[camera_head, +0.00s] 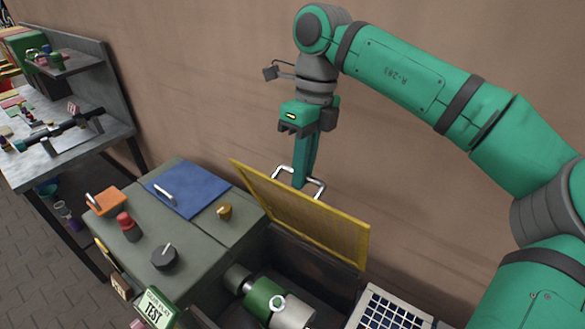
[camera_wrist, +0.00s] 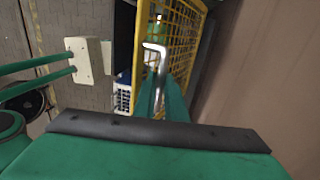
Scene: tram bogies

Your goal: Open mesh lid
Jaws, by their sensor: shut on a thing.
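The mesh lid (camera_head: 308,222) is a yellow-framed panel standing raised and tilted at the back of an open bin in the head view. In the wrist view the yellow mesh lid (camera_wrist: 181,38) stands nearly edge-on. A silver bar handle (camera_head: 312,187) sticks out from the lid's wall-facing side. My gripper (camera_head: 303,178) reaches down behind the lid, its green fingers shut on the handle. In the wrist view the handle (camera_wrist: 156,50) passes between the fingers. The fingertips are partly hidden.
The open bin (camera_head: 312,262) holds a green and grey cylinder (camera_head: 268,298). A grey-green cabinet top (camera_head: 210,238) with a red knob (camera_head: 128,226), black dial (camera_head: 165,257) and blue panel (camera_head: 188,188) lies to the left. The brown wall (camera_head: 210,90) stands close behind the lid.

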